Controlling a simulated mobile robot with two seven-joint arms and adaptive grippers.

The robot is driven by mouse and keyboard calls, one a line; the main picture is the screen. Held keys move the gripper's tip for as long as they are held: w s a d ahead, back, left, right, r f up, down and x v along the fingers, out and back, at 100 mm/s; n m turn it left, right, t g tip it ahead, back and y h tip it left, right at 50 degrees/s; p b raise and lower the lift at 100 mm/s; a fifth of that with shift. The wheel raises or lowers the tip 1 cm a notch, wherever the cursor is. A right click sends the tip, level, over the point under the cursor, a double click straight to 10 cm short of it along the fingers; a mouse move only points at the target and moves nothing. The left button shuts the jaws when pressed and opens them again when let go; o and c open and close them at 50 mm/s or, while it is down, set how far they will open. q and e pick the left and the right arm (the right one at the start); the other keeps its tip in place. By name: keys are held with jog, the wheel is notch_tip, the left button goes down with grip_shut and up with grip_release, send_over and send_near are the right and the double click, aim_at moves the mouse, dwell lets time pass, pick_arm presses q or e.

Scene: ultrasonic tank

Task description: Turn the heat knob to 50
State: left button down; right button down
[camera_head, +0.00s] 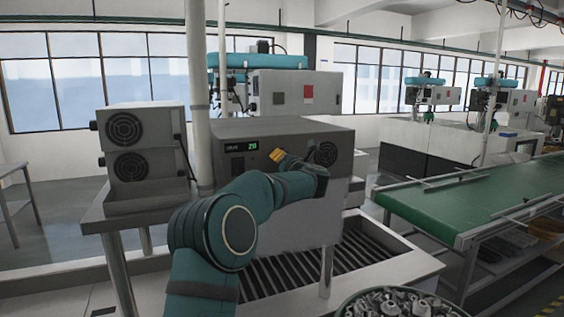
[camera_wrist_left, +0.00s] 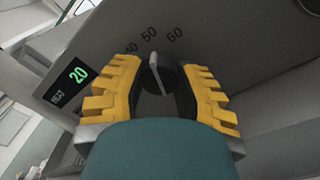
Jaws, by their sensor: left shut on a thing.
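The heat knob (camera_wrist_left: 170,78) is dark and round with a pale pointer, on the front panel of the grey tank unit (camera_head: 285,133). In the left wrist view it sits between the yellow fingers of my left gripper (camera_head: 280,156), which is shut on it. The pointer aims close to the printed 50 (camera_wrist_left: 149,35); 40 is partly hidden by a finger and 60 (camera_wrist_left: 174,34) shows clear. The display (camera_wrist_left: 70,84) labelled HEAT reads 20 in green; it also shows in the head view (camera_head: 242,146). My fingers hide the knob in the head view. My right gripper is not in view.
A fan grille (camera_head: 326,153) is right of my gripper on the panel. A pale pole (camera_head: 198,95) stands left of the display. A grey box with two fans (camera_head: 145,145) is further left. A green conveyor (camera_head: 480,195) runs at the right. A bin of metal parts (camera_head: 395,303) is below.

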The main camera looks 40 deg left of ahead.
pick_arm(q)
jog(key=c, duration=0.6)
grip_release()
jog(key=shift+a, duration=0.1)
jog(key=v, duration=1.2)
